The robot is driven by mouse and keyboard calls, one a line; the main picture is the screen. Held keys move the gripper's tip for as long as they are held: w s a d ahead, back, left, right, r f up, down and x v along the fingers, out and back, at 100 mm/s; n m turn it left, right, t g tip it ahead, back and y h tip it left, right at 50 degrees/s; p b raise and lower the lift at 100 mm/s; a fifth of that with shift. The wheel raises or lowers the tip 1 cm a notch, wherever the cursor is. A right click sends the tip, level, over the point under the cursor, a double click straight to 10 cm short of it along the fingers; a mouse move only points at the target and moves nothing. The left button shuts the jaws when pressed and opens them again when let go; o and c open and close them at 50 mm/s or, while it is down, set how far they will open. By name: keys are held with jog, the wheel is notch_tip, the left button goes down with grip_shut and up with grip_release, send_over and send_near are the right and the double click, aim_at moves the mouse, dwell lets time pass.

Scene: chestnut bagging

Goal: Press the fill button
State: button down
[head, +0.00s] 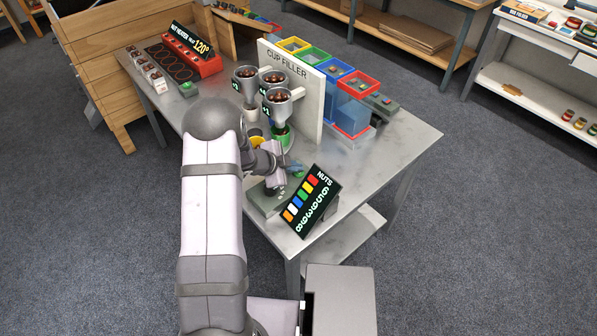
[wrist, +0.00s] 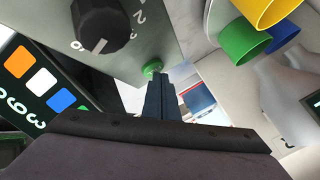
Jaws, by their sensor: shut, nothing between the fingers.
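The fill button is a small green button (wrist: 152,69) on the edge of a grey control box (wrist: 150,28) in the wrist view. A black dial with numbers (wrist: 100,25) sits on the same box. The box also shows in the head view (head: 262,201), low on the metal table beside the number display. My gripper (wrist: 158,80) is shut and empty. Its fingertips are right at the button in the wrist view; I cannot tell whether they touch it. In the head view my gripper (head: 292,170) is over the box's far end.
A tilted black NUTS display (head: 311,202) stands right of the box. The white CUP FILLER panel (head: 300,88) with metal funnels (head: 278,101) rises behind. Yellow (wrist: 267,10) and green cups (wrist: 240,42) are close by in the wrist view. The table (head: 395,145) is clear at right.

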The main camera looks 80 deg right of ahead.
aim_at(296, 174)
dwell(0.4)
jog(key=shift+r+p, duration=0.75)
jog(key=shift+p, duration=0.1)
jog(key=shift+r, duration=0.15)
notch_tip(296, 174, up, 5)
jog(key=p, duration=0.5)
dwell(0.5)
